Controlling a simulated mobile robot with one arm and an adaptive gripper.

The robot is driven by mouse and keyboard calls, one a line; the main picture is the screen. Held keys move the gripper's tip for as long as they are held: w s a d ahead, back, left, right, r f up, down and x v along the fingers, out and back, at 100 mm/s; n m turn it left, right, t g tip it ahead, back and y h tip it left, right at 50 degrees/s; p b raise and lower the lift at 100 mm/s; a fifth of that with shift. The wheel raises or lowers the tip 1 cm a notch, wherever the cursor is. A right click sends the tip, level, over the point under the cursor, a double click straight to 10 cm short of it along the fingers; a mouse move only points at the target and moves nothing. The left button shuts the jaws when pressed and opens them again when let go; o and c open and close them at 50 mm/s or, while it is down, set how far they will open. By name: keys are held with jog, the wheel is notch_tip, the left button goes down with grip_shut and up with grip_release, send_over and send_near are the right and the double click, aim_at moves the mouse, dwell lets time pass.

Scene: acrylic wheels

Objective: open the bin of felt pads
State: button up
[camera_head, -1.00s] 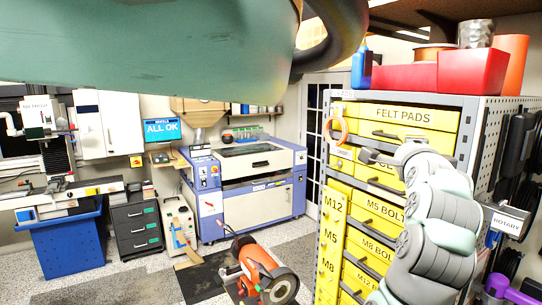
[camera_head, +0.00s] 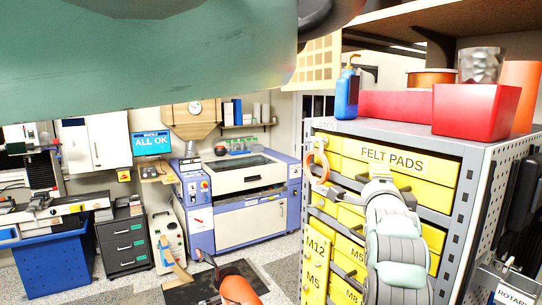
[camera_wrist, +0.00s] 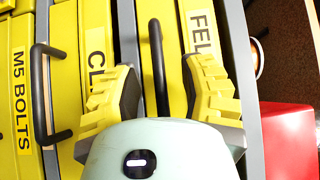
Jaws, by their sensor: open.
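The bin of felt pads (camera_head: 430,183) is a wide yellow drawer in the top row of the grey cabinet, with a "FELT PADS" label. It looks shut, its front in line with the cabinet. My gripper (camera_head: 380,172) is at its front, just below the label, and covers much of the handle. In the wrist view, the yellow-padded fingers of my gripper (camera_wrist: 160,88) are spread apart. The bin's black bar handle (camera_wrist: 156,45) lies between them; I cannot tell whether they touch it. Its label is partly hidden by the right finger.
Below sits a bin marked "CL..." with a black handle (camera_wrist: 43,100), then "M5 BOLTS". A red box (camera_head: 475,110) and blue bottle (camera_head: 346,95) stand on the cabinet (camera_head: 500,150). An orange ring (camera_head: 318,165) hangs at its left. The floor to the left is partly open.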

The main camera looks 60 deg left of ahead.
jog(key=shift+w+a, duration=0.2)
jog(key=shift+a, duration=0.15)
jog(key=shift+c, duration=0.3)
jog(key=shift+d, duration=0.1)
grip_shut()
